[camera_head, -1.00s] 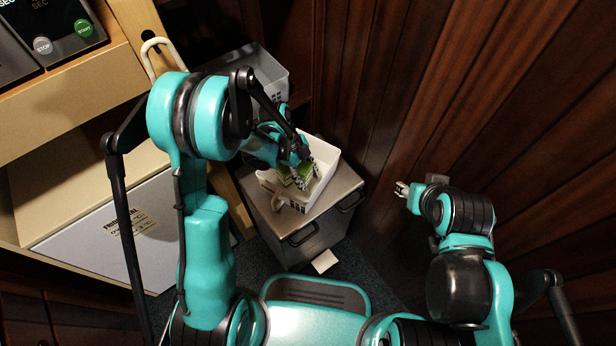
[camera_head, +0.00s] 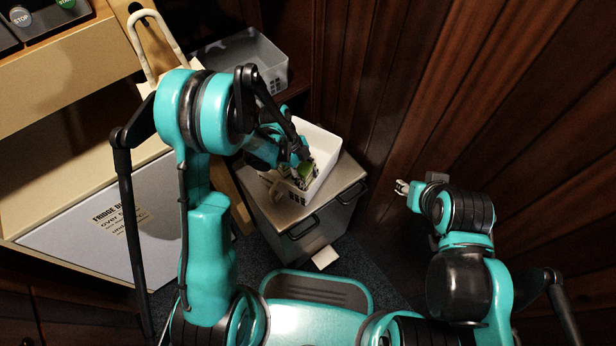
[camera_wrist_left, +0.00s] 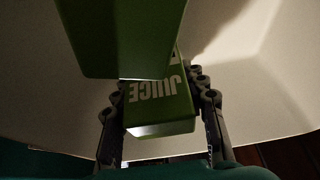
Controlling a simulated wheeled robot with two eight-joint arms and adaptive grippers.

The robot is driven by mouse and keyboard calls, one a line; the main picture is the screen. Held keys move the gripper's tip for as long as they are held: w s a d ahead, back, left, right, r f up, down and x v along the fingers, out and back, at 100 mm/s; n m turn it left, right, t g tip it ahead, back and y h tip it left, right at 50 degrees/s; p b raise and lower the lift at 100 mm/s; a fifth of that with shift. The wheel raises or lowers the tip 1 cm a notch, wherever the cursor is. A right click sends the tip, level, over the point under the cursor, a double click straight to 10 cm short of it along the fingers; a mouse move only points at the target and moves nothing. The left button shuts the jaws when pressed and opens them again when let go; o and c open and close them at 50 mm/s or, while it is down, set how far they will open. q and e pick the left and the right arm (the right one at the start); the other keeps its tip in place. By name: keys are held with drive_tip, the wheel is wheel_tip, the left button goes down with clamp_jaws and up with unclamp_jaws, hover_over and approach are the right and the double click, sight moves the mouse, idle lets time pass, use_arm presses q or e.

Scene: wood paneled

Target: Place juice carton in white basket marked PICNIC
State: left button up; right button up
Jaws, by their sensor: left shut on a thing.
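The green juice carton (camera_head: 307,169) shows in small part in the head view, inside or just above the white basket (camera_head: 327,148). My left gripper (camera_head: 298,161) reaches down into the basket's opening. In the left wrist view, the left gripper (camera_wrist_left: 160,112) is shut on the carton (camera_wrist_left: 165,108), its fingers on both sides and the word JUICE visible. A second green face (camera_wrist_left: 120,38) overlaps it above; I cannot tell whether it is the same carton. Pale basket walls (camera_wrist_left: 265,75) surround it. The basket's marking is too small to read. My right gripper (camera_head: 403,187) is empty; its opening is unclear.
The basket stands on a metal cabinet (camera_head: 328,208) with dark handles. Another pale basket (camera_head: 265,60) stands behind it. A wooden counter (camera_head: 75,75) with a fridge panel (camera_head: 95,220) is at left. Wood-panelled wall (camera_head: 420,100) closes the right side.

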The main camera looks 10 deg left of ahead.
use_arm(q)
drive_tip(key=shift+f, duration=0.3)
drive_tip(key=o, duration=1.7)
drive_tip(key=shift+r, duration=0.1)
drive_tip(key=v, duration=1.1)
drive_tip(key=shift+a+r, duration=0.2)
drive_tip(key=shift+r, duration=0.2)
